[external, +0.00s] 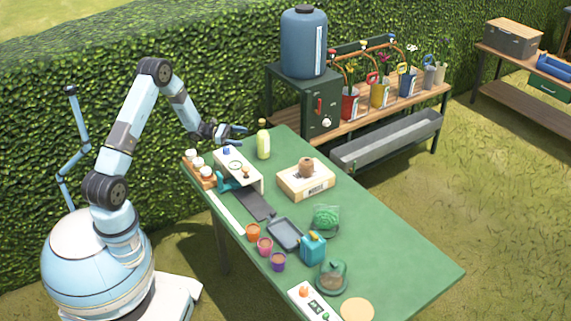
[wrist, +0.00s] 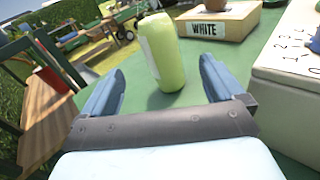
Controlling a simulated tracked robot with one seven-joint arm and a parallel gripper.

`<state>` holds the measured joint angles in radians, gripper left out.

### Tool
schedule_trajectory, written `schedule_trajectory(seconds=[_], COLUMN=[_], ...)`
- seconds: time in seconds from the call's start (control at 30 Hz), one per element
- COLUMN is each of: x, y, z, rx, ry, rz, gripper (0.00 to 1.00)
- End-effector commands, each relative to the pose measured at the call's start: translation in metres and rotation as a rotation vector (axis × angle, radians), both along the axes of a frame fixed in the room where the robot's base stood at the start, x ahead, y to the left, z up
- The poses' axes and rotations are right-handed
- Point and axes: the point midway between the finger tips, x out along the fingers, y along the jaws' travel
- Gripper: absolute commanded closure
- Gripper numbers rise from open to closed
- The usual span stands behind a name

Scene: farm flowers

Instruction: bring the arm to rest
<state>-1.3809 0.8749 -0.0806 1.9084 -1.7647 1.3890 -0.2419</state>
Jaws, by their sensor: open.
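My gripper (external: 236,130) is at the far left end of the green table (external: 390,255), reached out over the table's edge beside the yellow-green bottle (external: 263,142). In the wrist view my gripper (wrist: 160,88) has its two blue fingers spread wide, with nothing held between them. The bottle (wrist: 162,55) stands upright beyond the fingers, in line with the gap between them. My arm is bent high at the elbow above the hedge side of the table.
A white box with a dial (external: 238,168) stands close to my gripper and shows at right in the wrist view (wrist: 285,75). A cardboard box labelled WHITE (external: 306,182) is further along. A blue tank (external: 304,42) stands behind. The table's right end has free room.

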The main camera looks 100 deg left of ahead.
Motion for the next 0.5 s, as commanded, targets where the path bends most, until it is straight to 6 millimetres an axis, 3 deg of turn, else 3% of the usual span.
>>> schedule_trajectory(seconds=[0.1,0.17,0.37,0.5], x=[-0.009,-0.003,0.045,0.072], y=[-0.004,-0.015,-0.087,-0.149], z=[0.027,0.041,0.087,0.120], rx=[0.132,0.188,0.321,0.428], ry=[0.056,0.080,0.134,0.170], rz=[-0.011,-0.046,-0.266,-0.438], gripper=[0.05,0.05,0.05,0.05])
